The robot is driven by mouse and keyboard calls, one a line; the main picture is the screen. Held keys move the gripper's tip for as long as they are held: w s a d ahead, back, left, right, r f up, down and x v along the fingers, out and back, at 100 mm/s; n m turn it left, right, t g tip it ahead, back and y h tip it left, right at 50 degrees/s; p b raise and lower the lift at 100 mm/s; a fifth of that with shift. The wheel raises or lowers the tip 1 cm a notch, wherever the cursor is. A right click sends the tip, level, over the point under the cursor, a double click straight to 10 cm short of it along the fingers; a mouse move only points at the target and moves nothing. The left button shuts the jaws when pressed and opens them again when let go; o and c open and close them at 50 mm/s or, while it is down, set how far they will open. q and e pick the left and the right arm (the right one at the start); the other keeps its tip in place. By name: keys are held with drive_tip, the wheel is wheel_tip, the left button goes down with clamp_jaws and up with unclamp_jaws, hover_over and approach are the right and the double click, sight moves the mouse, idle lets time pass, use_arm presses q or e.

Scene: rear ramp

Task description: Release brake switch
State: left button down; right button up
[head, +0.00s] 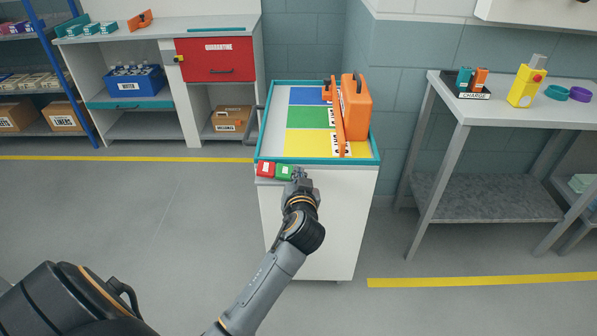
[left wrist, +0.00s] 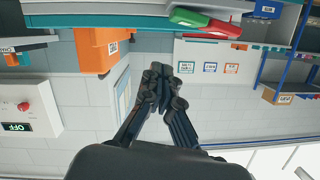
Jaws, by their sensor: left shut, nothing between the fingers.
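The brake switch is on the cart's near edge: a red paddle (head: 265,169) on the left and a green paddle (head: 284,171) beside it, both with small labels. My left gripper (head: 299,175) is shut and empty, at the right end of the green paddle; touch cannot be told in the head view. In the left wrist view, my closed fingers (left wrist: 163,72) point toward the picture's top, with a visible gap to the green paddle (left wrist: 188,17) and red paddle (left wrist: 225,28). My right gripper is not in view.
The white cart's teal rim (head: 315,163) encloses blue, green and yellow zones. An orange case (head: 356,105) stands at its right side. A shelf unit with a red quarantine drawer (head: 215,60) is behind left; a charging table (head: 510,97) is right. Floor around the cart is clear.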

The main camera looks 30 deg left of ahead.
use_arm(q)
drive_tip(key=v, duration=0.5)
drive_tip(key=shift+s+a, duration=0.15)
drive_tip(key=shift+s, duration=0.1)
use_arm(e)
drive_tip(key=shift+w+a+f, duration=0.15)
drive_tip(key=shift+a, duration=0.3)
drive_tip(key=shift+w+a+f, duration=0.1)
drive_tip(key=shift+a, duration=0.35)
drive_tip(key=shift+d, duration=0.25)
